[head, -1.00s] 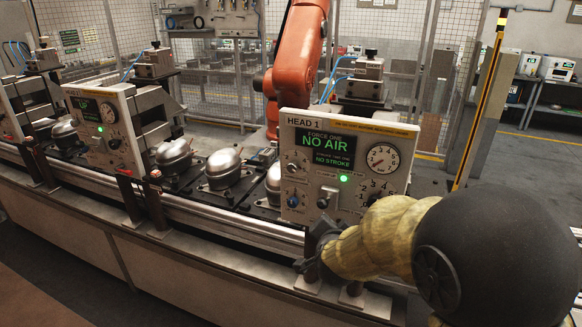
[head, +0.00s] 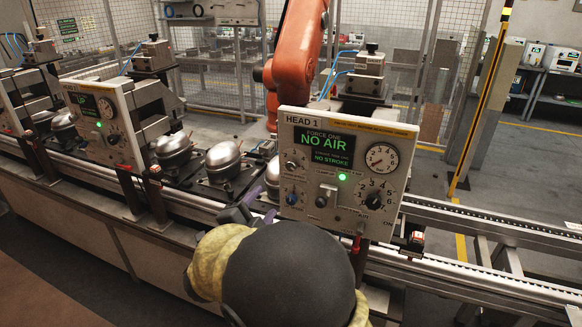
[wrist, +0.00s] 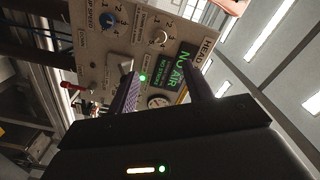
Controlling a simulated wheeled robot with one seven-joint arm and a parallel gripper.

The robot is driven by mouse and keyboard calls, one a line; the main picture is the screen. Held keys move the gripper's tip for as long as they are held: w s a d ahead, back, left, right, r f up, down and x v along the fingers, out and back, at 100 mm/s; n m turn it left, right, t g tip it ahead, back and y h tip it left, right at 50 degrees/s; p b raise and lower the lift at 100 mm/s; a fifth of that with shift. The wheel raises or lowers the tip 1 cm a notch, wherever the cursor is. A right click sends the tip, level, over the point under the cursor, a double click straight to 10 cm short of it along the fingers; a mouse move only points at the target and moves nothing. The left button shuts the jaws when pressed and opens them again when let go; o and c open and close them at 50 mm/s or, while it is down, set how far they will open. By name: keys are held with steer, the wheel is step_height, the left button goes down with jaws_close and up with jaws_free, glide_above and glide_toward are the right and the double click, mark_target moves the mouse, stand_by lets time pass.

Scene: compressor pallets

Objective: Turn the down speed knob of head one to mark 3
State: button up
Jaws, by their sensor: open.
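The head one panel (head: 345,215) shows a green-on-black screen (head: 323,146), a gauge (head: 382,158) and a lit green lamp (head: 342,177). A large black knob (head: 374,200) with a numbered scale is at its lower right; its label and exact setting are too small to read. A blue knob (head: 291,198) is at the lower left; the wrist view shows it (wrist: 107,20) beside the words UP SPEED. My gripper (head: 250,205) is open and empty, left of the panel's lower edge. In the wrist view its fingers (wrist: 160,73) overlap the panel, with the screen between them.
A red-ended part (head: 356,243) sticks out below the panel. Silver compressors (head: 223,160) stand on the line at left, near another head panel (head: 103,125). An orange robot arm (head: 295,60) stands behind. The space before the panel's right half looks clear.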

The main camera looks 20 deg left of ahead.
mark_target(291, 167)
steer(key=w+p, duration=0.6)
steer(key=w, duration=1.1)
steer(key=shift+w+d+p, duration=0.1)
steer(key=shift+d+p, duration=0.1)
steer(key=shift+p, duration=0.2)
steer(key=shift+w+d, duration=0.15)
steer(key=shift+w, duration=0.15)
steer(key=shift+s, duration=0.25)
steer(key=shift+c, duration=0.4)
steer(key=c, duration=0.9)
